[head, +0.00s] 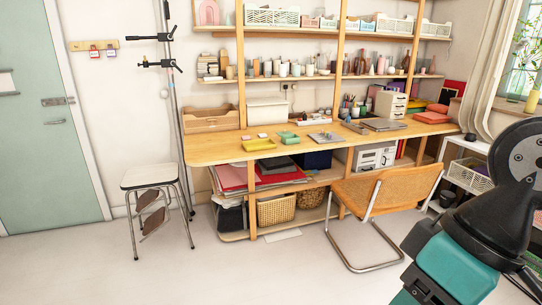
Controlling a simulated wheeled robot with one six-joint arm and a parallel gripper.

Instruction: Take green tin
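A small green object (288,135), which looks like the green tin, sits on the wooden desk (212,150) left of the middle, near the front edge. It is too small to make out its shape or lid clearly. A yellow tray (258,145) lies just left of it. My arm fills the lower right of the head view, well apart from the desk and nearer to me. Its gripper end does not show.
A chair (385,192) with a cane back stands at the desk's right front. A stool (150,178) stands left of the desk. A grey board (325,138) lies right of the green object. The floor (220,275) before the desk's left half is clear.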

